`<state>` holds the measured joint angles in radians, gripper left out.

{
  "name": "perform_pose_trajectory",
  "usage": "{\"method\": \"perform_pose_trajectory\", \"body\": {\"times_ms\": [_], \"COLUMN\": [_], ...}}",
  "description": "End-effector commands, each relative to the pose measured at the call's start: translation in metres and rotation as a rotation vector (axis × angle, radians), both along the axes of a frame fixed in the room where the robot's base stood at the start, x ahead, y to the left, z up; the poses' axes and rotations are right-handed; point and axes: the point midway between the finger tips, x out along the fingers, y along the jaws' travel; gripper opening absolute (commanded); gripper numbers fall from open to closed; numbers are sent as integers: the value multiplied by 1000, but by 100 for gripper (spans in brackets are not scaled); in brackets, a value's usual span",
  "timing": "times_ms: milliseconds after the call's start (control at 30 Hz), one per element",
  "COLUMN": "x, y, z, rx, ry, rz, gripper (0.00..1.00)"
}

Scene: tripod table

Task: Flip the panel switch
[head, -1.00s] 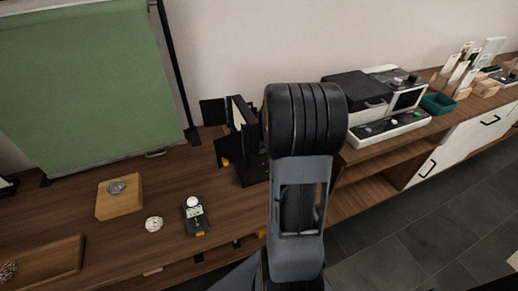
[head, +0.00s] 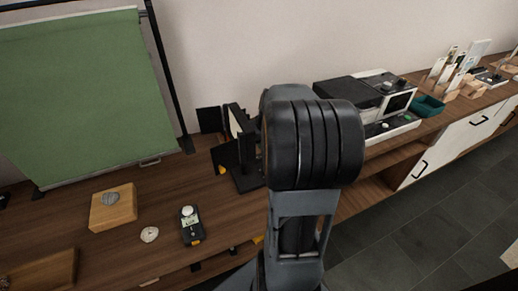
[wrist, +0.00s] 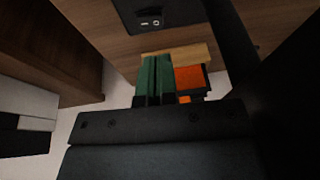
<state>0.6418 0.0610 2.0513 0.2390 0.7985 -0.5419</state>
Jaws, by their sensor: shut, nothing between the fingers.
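The panel switch (wrist: 150,22) is a small rocker with pale marks on a dark panel (wrist: 182,12) at the top of the wrist view. The panel lies against brown wood. My gripper (wrist: 155,58) shows in the wrist view as two green fingers side by side, shut and empty. The fingertips point up the picture toward the panel, with a visible gap below the switch; I cannot tell the depth between them. In the head view my arm blocks the view of the gripper, and I cannot make out the switch there.
An orange block (wrist: 189,77) with black parts sits beside the fingers below a light wooden edge (wrist: 190,53). On the table, the head view shows a black handheld meter (head: 191,226), a wooden block (head: 113,208), a black stand (head: 243,177) and a white machine (head: 392,126).

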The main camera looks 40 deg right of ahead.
Motion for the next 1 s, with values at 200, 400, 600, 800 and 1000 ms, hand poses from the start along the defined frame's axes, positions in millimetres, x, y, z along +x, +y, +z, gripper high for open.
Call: {"method": "perform_pose_trajectory", "body": {"times_ms": [200, 400, 600, 800, 1000], "x": [-11, -16, -17, -17, -13], "y": [0, 0, 0, 0, -5], "z": [35, 52, 56, 56, 62], "rx": [-3, -2, -2, -1, 0], "ry": [-2, -1, -1, -2, 1], "rz": [-4, -3, -3, -2, -10], "gripper": [0, 0, 0, 0, 0]}}
